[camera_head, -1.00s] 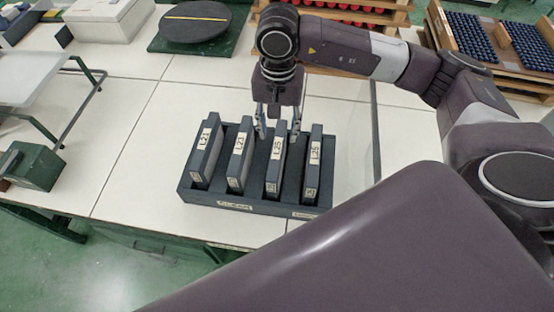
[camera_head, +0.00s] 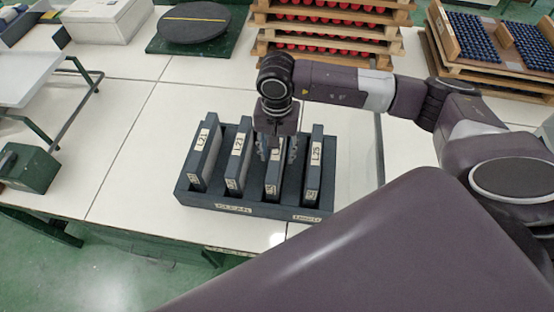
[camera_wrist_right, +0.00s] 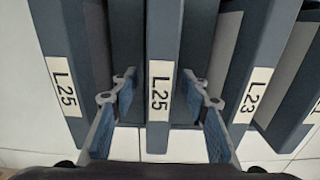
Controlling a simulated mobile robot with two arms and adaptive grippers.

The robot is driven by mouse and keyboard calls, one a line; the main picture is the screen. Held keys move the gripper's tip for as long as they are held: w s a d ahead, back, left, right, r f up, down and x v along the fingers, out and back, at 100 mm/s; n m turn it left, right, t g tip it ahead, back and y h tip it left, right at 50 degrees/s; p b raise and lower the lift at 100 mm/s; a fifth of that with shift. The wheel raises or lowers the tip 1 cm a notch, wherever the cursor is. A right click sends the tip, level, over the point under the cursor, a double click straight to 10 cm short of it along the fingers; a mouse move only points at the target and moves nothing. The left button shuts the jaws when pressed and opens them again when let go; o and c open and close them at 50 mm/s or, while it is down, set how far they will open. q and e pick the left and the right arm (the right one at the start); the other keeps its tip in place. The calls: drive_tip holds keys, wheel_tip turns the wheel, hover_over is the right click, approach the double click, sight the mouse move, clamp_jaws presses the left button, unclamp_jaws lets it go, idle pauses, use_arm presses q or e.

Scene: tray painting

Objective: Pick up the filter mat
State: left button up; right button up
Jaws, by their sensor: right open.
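Several dark grey upright filter mats stand in a dark slotted rack (camera_head: 230,206) on the white table, with cream labels. My left gripper is not in view.
Crates of red items (camera_head: 335,30) and a tray of blue items (camera_head: 480,45) stand at the back. A black disc on a green base (camera_head: 195,25) is at the back left.

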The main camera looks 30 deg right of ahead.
drive_tip(key=shift+f, duration=0.9)
drive_tip(key=shift+c, duration=0.3)
drive_tip(key=c, duration=1)
